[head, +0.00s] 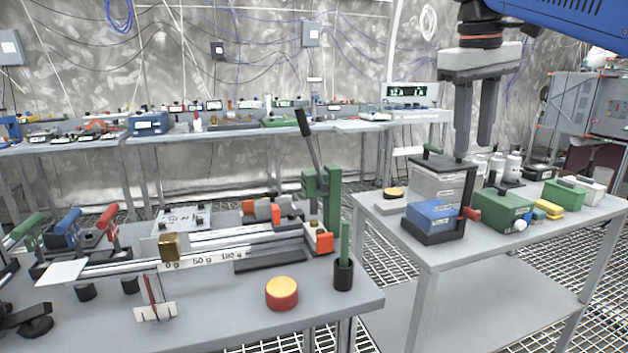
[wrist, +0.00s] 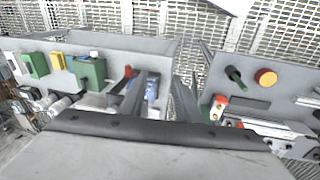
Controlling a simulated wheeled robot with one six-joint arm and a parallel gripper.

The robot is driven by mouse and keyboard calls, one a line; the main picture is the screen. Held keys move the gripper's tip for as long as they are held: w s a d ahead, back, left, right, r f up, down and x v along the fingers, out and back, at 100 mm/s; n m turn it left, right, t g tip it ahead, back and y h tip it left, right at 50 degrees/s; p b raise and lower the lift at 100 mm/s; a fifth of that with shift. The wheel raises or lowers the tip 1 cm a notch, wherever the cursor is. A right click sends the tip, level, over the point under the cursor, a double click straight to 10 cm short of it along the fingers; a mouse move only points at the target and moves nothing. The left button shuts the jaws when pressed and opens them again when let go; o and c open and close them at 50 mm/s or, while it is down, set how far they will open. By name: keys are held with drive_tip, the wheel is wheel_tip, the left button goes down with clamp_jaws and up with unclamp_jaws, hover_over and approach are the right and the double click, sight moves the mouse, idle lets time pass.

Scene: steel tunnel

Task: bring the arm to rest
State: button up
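My gripper (head: 474,152) hangs from the blue arm at the upper right of the head view, with its two grey fingers pointing down. It is above the back left part of the right-hand table (head: 445,250). In the head view the fingers stand a little apart with nothing visible between them. In the wrist view the gripper fingers (wrist: 155,98) also show apart, over the gap side of the right-hand table.
The right-hand table also holds a green box (head: 501,210), yellow blocks (head: 546,210) and white bottles (head: 512,167). The left-hand table (head: 225,315) holds a green lever press (head: 322,190), a red and yellow button (head: 282,293) and toggle clamps (head: 68,225). A gap with grating separates the tables.

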drive_tip(key=s+f+m+t, duration=0.1)
drive_tip(key=s+f, duration=0.4)
drive_tip(key=f, duration=0.7)
drive_tip(key=s+f+m+t+y, duration=0.1)
drive_tip(key=s+f, duration=0.5)
drive_tip(key=f, duration=0.6)
drive_tip(key=s+f+m+t, duration=0.1)
drive_tip(key=s+f, duration=0.5)
drive_tip(key=f, duration=0.6)
drive_tip(key=shift+s+d+f+y, duration=0.15)
drive_tip(key=shift+d+f+y, duration=0.15)
drive_tip(key=shift+d, duration=0.05)
